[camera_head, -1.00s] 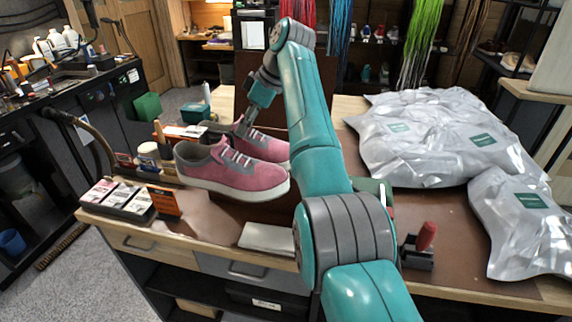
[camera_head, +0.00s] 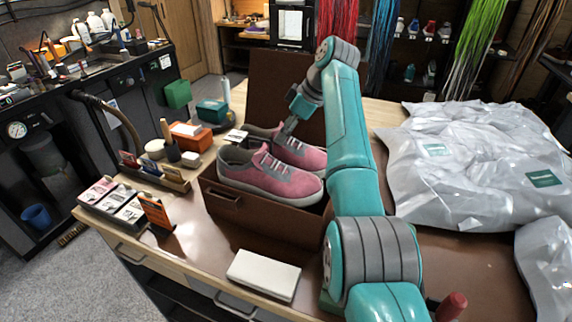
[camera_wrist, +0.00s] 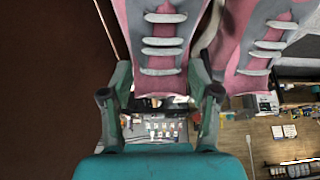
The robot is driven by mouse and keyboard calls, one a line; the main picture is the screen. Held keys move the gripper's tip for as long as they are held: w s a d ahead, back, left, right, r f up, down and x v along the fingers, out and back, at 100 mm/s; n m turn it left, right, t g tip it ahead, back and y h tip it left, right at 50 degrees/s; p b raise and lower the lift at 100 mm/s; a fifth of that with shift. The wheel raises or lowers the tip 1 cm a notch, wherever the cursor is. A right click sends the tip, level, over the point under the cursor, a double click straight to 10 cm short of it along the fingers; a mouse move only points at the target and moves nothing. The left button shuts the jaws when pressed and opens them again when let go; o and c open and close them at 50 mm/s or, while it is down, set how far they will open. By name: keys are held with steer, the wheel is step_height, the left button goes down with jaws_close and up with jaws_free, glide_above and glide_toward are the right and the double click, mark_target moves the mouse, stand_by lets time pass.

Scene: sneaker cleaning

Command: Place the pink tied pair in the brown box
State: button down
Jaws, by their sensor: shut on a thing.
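The pink tied pair is two pink-and-grey sneakers with white soles, the near shoe (camera_head: 270,180) overlapping the far shoe (camera_head: 300,153). My gripper (camera_head: 287,132) is at the top of the pair, and in the wrist view its fingers (camera_wrist: 162,92) stand either side of a pink shoe's laced front (camera_wrist: 160,45). It is shut on the pair. The brown box (camera_head: 232,204) stands on the table with its lid (camera_head: 262,92) raised at the back. The pair is over the box opening, the near sole close to the front rim. I cannot tell whether the soles touch the box floor.
A white flat block (camera_head: 264,275) lies in front of the box. Card holders (camera_head: 115,203) and small tools stand to its left. Large silver bags (camera_head: 475,165) fill the table's right side. A red-handled item (camera_head: 450,306) is near the front right.

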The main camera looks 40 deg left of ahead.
mark_target(307, 149)
steer(key=shift+f, duration=5.2)
steer(key=c, duration=0.5)
jaws_free()
steer(key=shift+f, duration=0.1)
steer(key=shift+c, duration=0.2)
steer(key=v, duration=1.2)
steer(key=shift+s, duration=0.1)
steer(key=shift+s, duration=0.1)
